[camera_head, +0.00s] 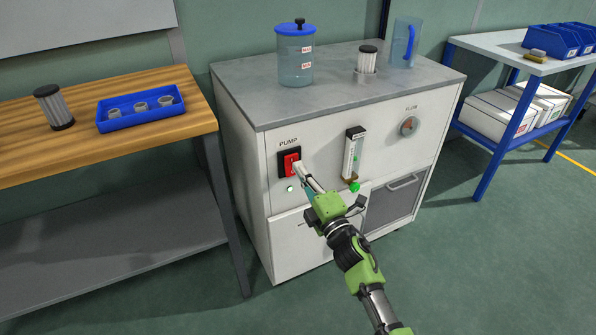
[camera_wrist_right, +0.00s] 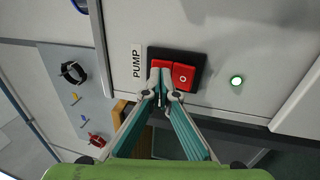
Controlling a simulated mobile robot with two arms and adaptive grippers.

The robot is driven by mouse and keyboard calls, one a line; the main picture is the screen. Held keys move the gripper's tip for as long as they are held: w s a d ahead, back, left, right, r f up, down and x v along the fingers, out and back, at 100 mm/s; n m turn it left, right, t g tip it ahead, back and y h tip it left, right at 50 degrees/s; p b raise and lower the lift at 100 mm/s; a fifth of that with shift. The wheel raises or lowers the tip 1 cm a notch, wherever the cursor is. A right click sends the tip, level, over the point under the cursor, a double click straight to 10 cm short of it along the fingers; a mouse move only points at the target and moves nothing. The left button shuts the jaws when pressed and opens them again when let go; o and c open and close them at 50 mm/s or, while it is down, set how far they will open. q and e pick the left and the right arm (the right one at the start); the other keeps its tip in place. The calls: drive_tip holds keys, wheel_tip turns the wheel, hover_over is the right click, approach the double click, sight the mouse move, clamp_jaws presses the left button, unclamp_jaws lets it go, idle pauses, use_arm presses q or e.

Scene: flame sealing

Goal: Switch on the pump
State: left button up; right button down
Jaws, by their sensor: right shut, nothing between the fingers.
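The pump switch (camera_head: 290,162) is a red rocker in a black frame on the front of the white cabinet, under the label PUMP. My left gripper is not in view.
The cabinet's front also carries a flow meter (camera_head: 352,155) and a FLOW knob (camera_head: 409,126). A lidded jar (camera_head: 295,60), a filter (camera_head: 367,60) and a jug (camera_head: 405,42) stand on its grey top. A wooden bench (camera_head: 190,85) stands left, a blue-framed table (camera_head: 490,42) right.

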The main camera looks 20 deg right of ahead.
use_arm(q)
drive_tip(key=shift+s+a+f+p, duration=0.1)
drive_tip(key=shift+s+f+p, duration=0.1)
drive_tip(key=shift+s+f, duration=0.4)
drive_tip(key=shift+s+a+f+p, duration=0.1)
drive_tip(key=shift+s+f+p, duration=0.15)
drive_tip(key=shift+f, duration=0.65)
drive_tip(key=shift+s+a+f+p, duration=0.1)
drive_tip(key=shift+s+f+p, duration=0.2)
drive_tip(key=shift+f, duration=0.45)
use_arm(e)
drive_tip(key=r+v, duration=0.2)
drive_tip(key=v, duration=1)
drive_tip(key=shift+s+r, duration=0.5)
drive_tip(key=shift+r, duration=0.1)
drive_tip(key=shift+a+f, duration=0.1)
